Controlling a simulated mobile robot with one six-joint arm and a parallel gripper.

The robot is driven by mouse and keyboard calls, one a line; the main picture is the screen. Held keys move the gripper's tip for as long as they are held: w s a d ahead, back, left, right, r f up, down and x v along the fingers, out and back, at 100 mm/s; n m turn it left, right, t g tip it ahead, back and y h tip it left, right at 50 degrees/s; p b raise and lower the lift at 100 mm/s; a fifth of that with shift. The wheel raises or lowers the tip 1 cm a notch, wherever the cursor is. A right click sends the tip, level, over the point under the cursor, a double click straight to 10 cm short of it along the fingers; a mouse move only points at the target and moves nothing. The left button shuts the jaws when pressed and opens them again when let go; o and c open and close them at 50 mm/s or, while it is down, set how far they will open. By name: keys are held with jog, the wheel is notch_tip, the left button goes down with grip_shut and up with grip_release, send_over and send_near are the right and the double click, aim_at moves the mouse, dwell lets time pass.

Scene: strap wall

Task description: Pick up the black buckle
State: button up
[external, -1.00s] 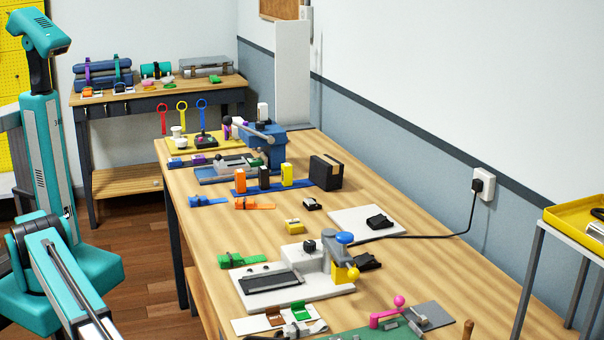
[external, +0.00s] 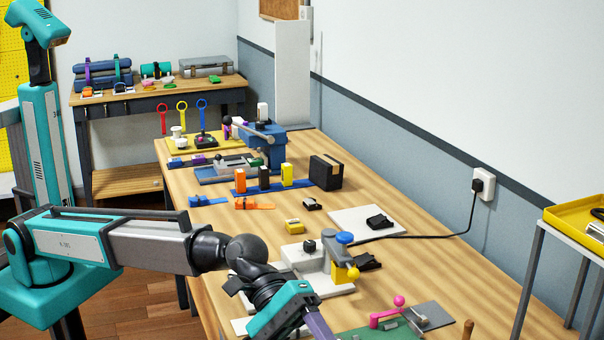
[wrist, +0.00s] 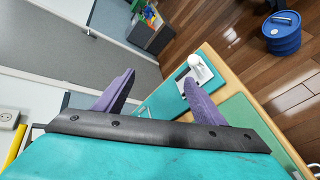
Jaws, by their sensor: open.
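Several small black pieces are on the workbench in the external view, and I cannot tell for certain which is the black buckle. One black buckle-like piece (external: 380,222) lies on a white board (external: 345,219) at the bench's right side. Another black piece (external: 367,262) lies beside the blue-knobbed fixture (external: 343,239). My gripper (wrist: 159,77) has its two purple fingers spread apart with nothing between them. In the external view its purple finger (external: 318,325) shows at the bottom edge, nearer the camera than these pieces. No black buckle is recognisable in the wrist view.
A yellow block (external: 294,226) and a black-and-white piece (external: 312,204) sit mid-bench. A pink-knobbed fixture (external: 388,313) is at the near end. A black cable (external: 440,235) runs to the wall socket. The wrist view shows a blue drum (wrist: 282,35) on the floor.

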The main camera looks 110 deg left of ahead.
jog(key=s+a+r+m+g+y+p, duration=0.1)
jog(key=a+r+p, duration=0.2)
jog(key=a, duration=1)
jog(key=s+a+r+m+y+p, duration=0.1)
jog(key=a+r+p, duration=0.15)
jog(key=a, duration=1.15)
jog(key=s+a+r+g+y+p, duration=0.15)
jog(key=a+r, duration=0.25)
jog(key=a, duration=0.9)
jog(key=m+g+y+p, duration=0.45)
jog(key=g+p, duration=0.35)
jog(key=p, duration=0.3)
send_over(309, 201)
jog(key=shift+m+h, duration=0.45)
jog(key=shift+h, duration=0.05)
notch_tip(309, 201, down, 5)
jog(key=shift+s+a+f, duration=0.1)
jog(key=shift+a+f, duration=0.05)
jog(key=shift+f, duration=0.05)
jog(key=shift+f+p, duration=0.8)
jog(key=shift+f, duration=3.5)
